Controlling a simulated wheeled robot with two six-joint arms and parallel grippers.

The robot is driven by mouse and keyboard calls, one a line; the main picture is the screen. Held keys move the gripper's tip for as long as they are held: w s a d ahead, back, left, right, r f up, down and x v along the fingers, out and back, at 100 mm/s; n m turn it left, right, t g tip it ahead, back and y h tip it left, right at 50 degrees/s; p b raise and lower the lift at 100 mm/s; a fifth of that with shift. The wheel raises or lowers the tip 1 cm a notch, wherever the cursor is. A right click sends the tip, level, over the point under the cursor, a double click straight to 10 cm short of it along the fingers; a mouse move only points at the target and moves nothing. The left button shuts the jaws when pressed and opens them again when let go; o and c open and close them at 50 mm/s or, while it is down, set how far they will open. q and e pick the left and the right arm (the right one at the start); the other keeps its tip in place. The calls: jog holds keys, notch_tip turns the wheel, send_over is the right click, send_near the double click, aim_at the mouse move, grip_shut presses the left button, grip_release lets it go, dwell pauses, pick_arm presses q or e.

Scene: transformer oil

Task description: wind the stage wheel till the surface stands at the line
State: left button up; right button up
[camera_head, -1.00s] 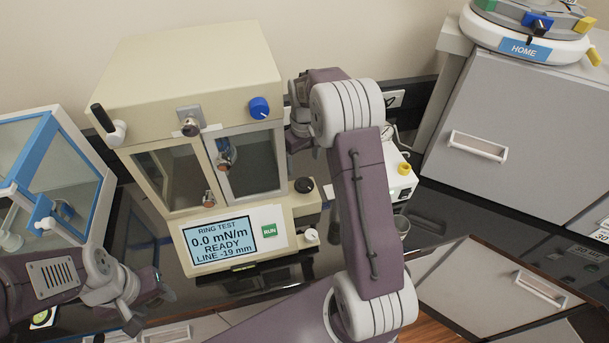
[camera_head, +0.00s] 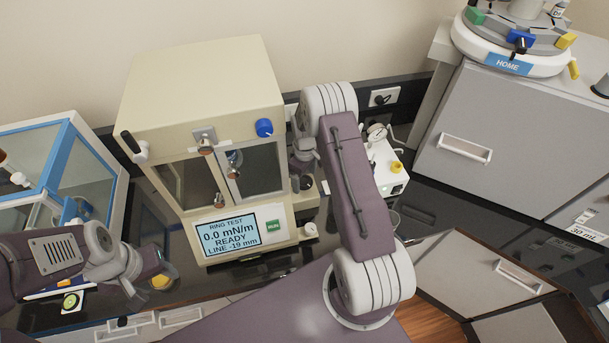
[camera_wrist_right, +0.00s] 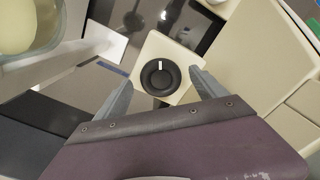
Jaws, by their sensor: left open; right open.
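The ring tester (camera_head: 205,110) is a cream cabinet with glass doors. Its screen (camera_head: 228,233) reads RING TEST, 0.0 mN/m, READY, LINE -19 mm. The stage wheel, a black round knob with a white mark, shows in the right wrist view (camera_wrist_right: 160,77) on a cream block at the tester's side. It is partly hidden by my right arm in the head view (camera_head: 306,183). My right gripper (camera_wrist_right: 158,84) is open, its fingers on either side of the wheel; I cannot tell whether they touch it. My left gripper (camera_head: 150,282) is at the lower left, away from the tester.
A blue-framed glass case (camera_head: 70,175) stands at the left. A grey cabinet (camera_head: 500,140) with a HOME carousel (camera_head: 510,45) on top stands at the right. A white device (camera_head: 385,170) sits behind my right arm. The dark bench is bare in front of the tester.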

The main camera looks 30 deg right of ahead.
jog(key=shift+f, duration=0.3)
jog(key=c, duration=1.4)
jog(key=shift+f+m+b, duration=0.1)
jog(key=shift+m+b, duration=0.6)
jog(key=shift+m, duration=0.4)
jog(key=m+b, duration=0.1)
jog(key=m, duration=0.1)
jog(key=shift+a+m, duration=0.1)
jog(key=shift+m, duration=0.2)
jog(key=m+b, duration=0.1)
jog(key=m, duration=0.2)
jog(key=shift+m+b, duration=0.5)
jog(key=shift+m, duration=1)
